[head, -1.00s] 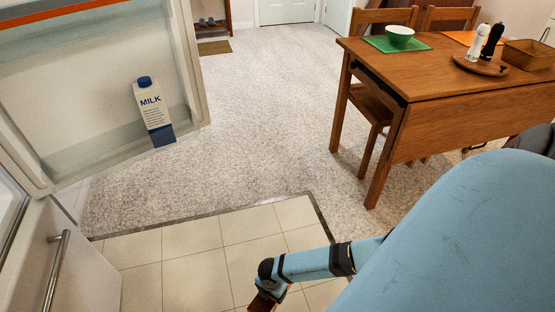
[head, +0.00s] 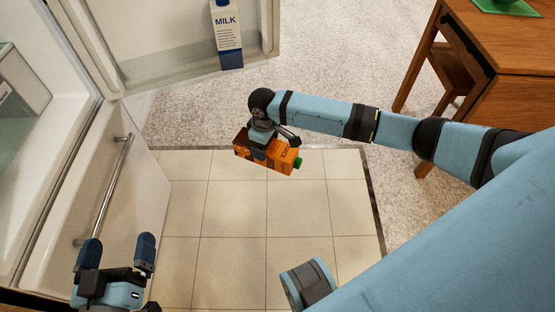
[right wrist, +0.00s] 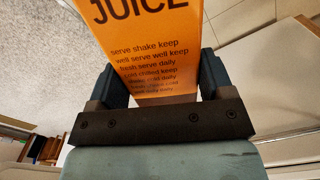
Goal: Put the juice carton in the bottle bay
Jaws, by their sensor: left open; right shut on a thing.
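The orange juice carton (head: 279,156) with a green cap is held on its side above the tiled floor in the head view. My right gripper (head: 265,140) is shut on it. In the right wrist view the carton (right wrist: 150,45) sits between the two fingers of my right gripper (right wrist: 155,90), its JUICE lettering facing the camera. My left gripper (head: 118,247) is open and empty at the lower left, in front of the white door with a bar handle. The bottle bay (head: 180,66) is the clear-fronted shelf on the open fridge door, with a milk carton (head: 227,35) standing at its right end.
The open fridge door (head: 150,20) stands at the upper left. The fridge interior (head: 25,110) is at the left edge. A bar handle (head: 103,190) sticks out below it. A wooden table (head: 510,50) stands at the upper right. The tiled floor between is clear.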

